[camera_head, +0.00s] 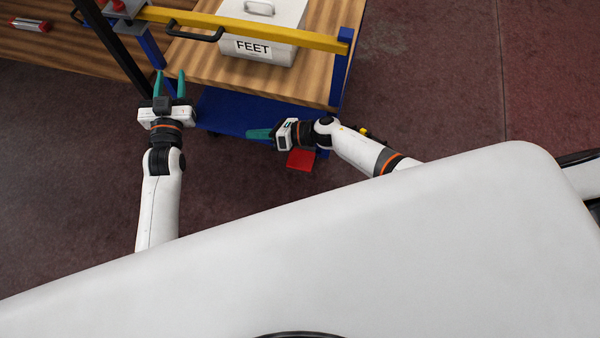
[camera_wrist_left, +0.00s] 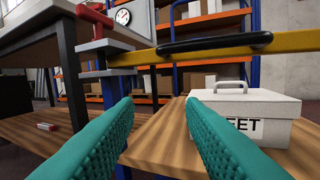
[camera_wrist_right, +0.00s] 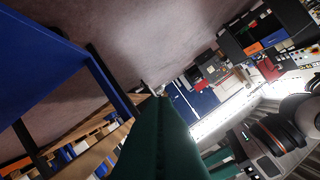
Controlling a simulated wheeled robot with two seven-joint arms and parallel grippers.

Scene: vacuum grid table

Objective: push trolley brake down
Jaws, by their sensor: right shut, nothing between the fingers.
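The trolley has a blue frame (camera_head: 340,80), a wooden shelf (camera_head: 318,82) and a yellow bar (camera_head: 300,40) with a black handle (camera_head: 195,32). A red pedal (camera_head: 300,160), which looks like the brake, sticks out low at its near side. My right gripper (camera_head: 250,133) is shut and empty over the blue lower deck (camera_head: 228,112), left of the pedal; my right wrist partly covers the pedal's upper edge. The pedal cannot be made out in the right wrist view. My left gripper (camera_head: 170,80) is open and empty, near the trolley's left corner, with the yellow bar beyond it (camera_wrist_left: 215,48).
A white FEET box (camera_head: 263,25) sits on the trolley shelf. A dark table post (camera_head: 115,50) and a red clamp (camera_wrist_left: 95,18) stand near my left gripper. A second wooden surface (camera_head: 60,50) lies at left. Dark floor (camera_head: 450,90) is clear on the right.

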